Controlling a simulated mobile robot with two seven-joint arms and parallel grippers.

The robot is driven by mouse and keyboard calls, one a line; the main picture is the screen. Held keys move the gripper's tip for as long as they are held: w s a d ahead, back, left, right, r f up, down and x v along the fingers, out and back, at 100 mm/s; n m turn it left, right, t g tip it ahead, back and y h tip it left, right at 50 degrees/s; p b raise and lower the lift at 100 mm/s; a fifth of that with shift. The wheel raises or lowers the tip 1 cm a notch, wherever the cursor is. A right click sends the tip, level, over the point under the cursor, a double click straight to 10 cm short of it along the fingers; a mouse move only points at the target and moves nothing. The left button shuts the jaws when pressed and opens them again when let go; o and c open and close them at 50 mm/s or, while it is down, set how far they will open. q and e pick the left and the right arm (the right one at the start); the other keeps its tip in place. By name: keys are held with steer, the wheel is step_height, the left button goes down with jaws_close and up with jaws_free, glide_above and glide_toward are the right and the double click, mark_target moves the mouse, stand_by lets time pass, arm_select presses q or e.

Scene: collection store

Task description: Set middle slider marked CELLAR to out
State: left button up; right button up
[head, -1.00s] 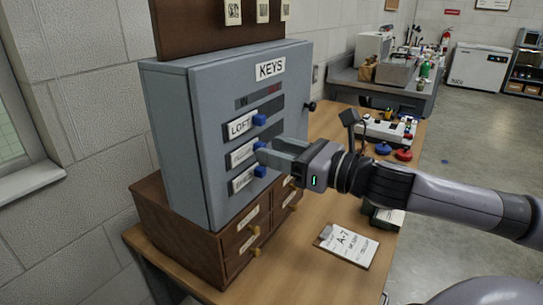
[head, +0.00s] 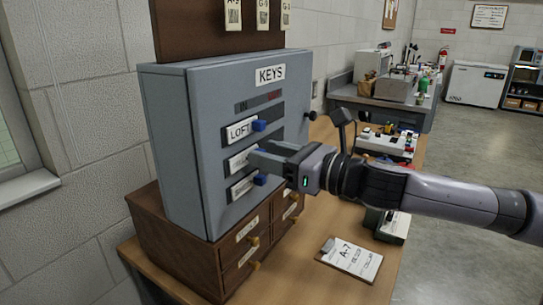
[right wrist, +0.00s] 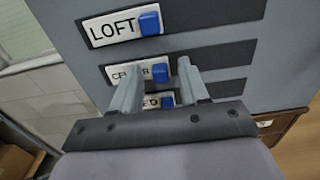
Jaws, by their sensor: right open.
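The grey key cabinet (head: 225,110) marked KEYS has three sliders stacked on its front. The middle slider's label (right wrist: 127,74) reads partly as CELLAR, and its blue knob (right wrist: 160,73) stands at the label's right end, with dark track to its right. My right gripper (right wrist: 158,78) is open, its fingertips on either side of this knob. I cannot tell whether they touch it. In the head view, my right gripper (head: 252,157) reaches in from the right and largely hides that knob. My left gripper is not in view.
The LOFT knob (head: 259,125) is just above and the lower slider's blue knob (head: 261,180) just below my fingers. The cabinet stands on a wooden drawer unit (head: 180,235). A clipboard (head: 350,258) lies on the table.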

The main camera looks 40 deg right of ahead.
jaws_close()
steer(key=w+d, duration=0.1)
steer(key=d, duration=0.1)
steer(key=w+d, duration=0.1)
steer(key=d, duration=0.2)
steer(key=w+d, duration=0.1)
steer(key=d, duration=0.2)
steer(key=shift+w+d+r, duration=0.1)
steer(key=shift+w+d, duration=0.1)
steer(key=shift+w, duration=0.05)
steer(key=shift+w+d, duration=0.1)
steer(key=shift+d, duration=0.05)
jaws_free()
steer(key=shift+d, duration=0.15)
